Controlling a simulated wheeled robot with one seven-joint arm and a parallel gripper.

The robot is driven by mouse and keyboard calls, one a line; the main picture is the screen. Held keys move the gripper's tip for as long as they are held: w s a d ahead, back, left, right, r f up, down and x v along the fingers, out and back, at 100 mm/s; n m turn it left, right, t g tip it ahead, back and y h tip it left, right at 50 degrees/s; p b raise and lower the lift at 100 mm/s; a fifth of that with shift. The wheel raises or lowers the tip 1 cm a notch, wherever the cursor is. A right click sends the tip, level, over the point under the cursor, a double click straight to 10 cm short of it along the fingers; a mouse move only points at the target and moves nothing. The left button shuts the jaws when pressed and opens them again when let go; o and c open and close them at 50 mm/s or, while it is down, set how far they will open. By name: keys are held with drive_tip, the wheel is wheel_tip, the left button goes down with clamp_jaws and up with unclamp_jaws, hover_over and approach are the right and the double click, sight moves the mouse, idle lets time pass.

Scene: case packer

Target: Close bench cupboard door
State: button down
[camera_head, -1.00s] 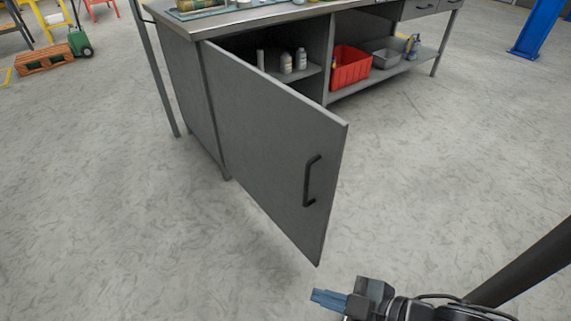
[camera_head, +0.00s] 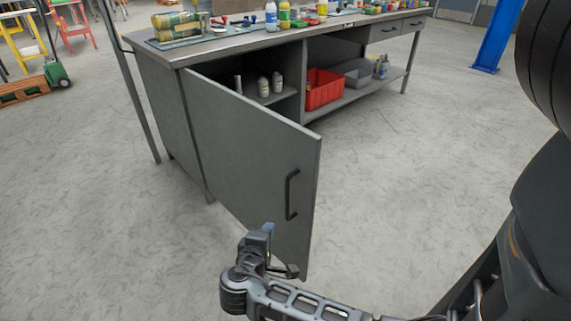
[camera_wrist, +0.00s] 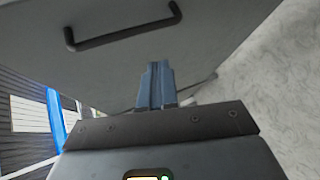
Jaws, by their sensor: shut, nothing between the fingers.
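The grey bench cupboard door (camera_head: 240,135) stands wide open, hinged at the bench's left front corner and swung out toward me. Its dark bar handle (camera_head: 291,195) is near the free edge. My gripper (camera_head: 268,228) is shut and empty, low in front of the door's outer face, below and left of the handle in the head view. In the wrist view the shut blue fingertips (camera_wrist: 155,75) point at the door panel (camera_wrist: 200,50), with the handle (camera_wrist: 122,30) above. I cannot tell whether the fingertips touch the door.
The bench top (camera_head: 230,42) carries bottles and jars. White bottles (camera_head: 270,85) stand inside the open cupboard. A red bin (camera_head: 323,90) and a grey tray (camera_head: 358,72) sit on the lower shelf. The floor (camera_head: 420,170) right of the door is clear.

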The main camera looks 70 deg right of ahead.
drive_tip(key=w+d+r+m+g+h, duration=0.2)
drive_tip(key=w+r+m+g, duration=0.15)
drive_tip(key=r, duration=0.25)
drive_tip(key=m+g, duration=0.4)
drive_tip(key=g, duration=0.3)
approach(295, 159)
drive_tip(key=shift+n+t, duration=0.25)
drive_tip(key=x, duration=0.6)
drive_tip(key=shift+s+d+r, duration=0.25)
drive_tip(key=shift+s+d, duration=0.05)
drive_tip(key=shift+s+d, duration=0.1)
